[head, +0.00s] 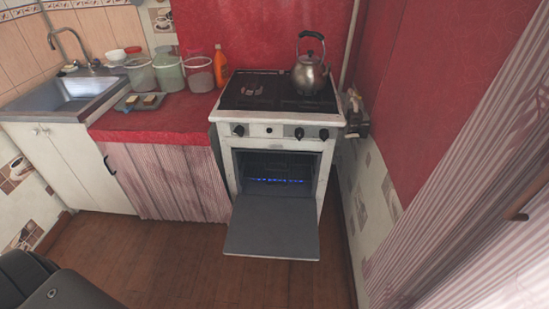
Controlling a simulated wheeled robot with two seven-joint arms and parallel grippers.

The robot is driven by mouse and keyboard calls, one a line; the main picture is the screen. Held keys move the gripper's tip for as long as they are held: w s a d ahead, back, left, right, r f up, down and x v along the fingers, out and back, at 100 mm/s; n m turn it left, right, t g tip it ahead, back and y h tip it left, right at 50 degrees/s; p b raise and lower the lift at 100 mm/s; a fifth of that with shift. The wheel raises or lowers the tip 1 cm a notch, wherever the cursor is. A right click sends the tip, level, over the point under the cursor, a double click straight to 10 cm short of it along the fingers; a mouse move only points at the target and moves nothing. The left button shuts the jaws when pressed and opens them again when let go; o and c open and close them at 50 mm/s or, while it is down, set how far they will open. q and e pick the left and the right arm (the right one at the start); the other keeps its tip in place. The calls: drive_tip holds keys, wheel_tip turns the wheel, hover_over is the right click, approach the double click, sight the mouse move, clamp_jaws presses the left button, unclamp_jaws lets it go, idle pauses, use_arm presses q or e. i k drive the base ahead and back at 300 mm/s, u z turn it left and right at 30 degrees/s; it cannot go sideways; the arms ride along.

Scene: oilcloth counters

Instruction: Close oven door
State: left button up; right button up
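The white oven (283,119) stands against the back wall, right of the red counter. Its door (273,227) is folded down open, roughly level, and reaches out over the floor in front. The oven cavity (274,168) is exposed, with a dark rack and a row of blue light inside. Control knobs sit on the front panel above the opening. Neither of my grippers shows in the head view. A dark part of my own body is at the lower left corner, well apart from the door.
A kettle (309,73) stands on the stovetop. Jars and an orange bottle (221,66) stand on the red counter (160,122), with a sink (68,92) farther left. The wooden floor (190,260) is clear. A striped curtain (470,170) hangs at right.

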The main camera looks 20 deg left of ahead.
sight(271, 228)
drive_tip(key=k, duration=0.9)
drive_tip(key=u, duration=0.2)
drive_tip(key=i, duration=0.65)
drive_tip(key=u, duration=0.45)
